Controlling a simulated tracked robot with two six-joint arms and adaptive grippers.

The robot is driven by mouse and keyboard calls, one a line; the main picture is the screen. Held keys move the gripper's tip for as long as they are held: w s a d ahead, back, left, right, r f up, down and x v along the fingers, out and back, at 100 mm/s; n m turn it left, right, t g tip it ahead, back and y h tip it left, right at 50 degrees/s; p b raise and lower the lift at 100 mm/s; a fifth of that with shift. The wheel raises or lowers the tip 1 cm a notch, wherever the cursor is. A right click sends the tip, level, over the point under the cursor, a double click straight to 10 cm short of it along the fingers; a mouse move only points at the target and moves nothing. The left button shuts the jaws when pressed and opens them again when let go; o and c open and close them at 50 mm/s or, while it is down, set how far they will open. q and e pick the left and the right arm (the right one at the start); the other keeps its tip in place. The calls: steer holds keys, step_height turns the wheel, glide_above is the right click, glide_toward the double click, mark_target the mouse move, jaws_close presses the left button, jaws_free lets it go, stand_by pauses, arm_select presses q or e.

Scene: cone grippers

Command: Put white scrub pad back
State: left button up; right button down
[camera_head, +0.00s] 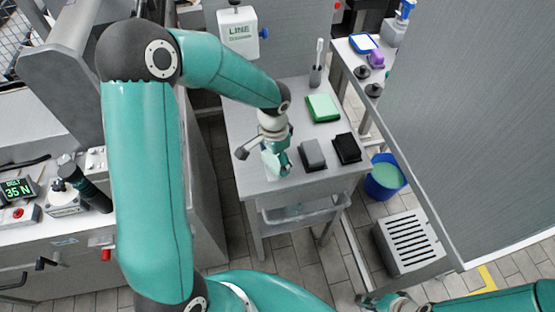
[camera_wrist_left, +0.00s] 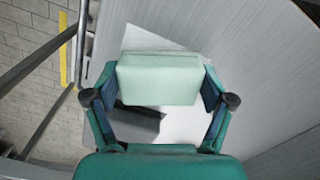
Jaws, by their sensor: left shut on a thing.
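The white scrub pad (camera_wrist_left: 158,80), a pale block with a slight mint tint, is held between the two fingers of my left gripper (camera_head: 276,160) in the left wrist view. In the head view that gripper is over the front left of the small grey table (camera_head: 250,118), and it largely hides the pad. I cannot tell how far the pad is above the tabletop. A grey pad (camera_head: 312,154) lies just right of the gripper. My right gripper (camera_head: 380,300) is at the bottom edge, small, its fingers unclear.
A black pad (camera_head: 347,149) lies right of the grey one, and a green pad (camera_head: 323,107) lies behind. A brush in a holder (camera_head: 316,75) stands at the back. A blue bucket (camera_head: 384,180) is on the floor to the right. A dispenser box (camera_head: 238,33) is behind the table.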

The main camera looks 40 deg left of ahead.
mark_target(275, 159)
arm_select(q)
steer(key=shift+f, duration=0.2)
steer(key=o, duration=0.9)
steer(key=shift+r, duration=0.1)
step_height(275, 159, up, 12)
steer(key=shift+r, duration=0.1)
stand_by(0.3)
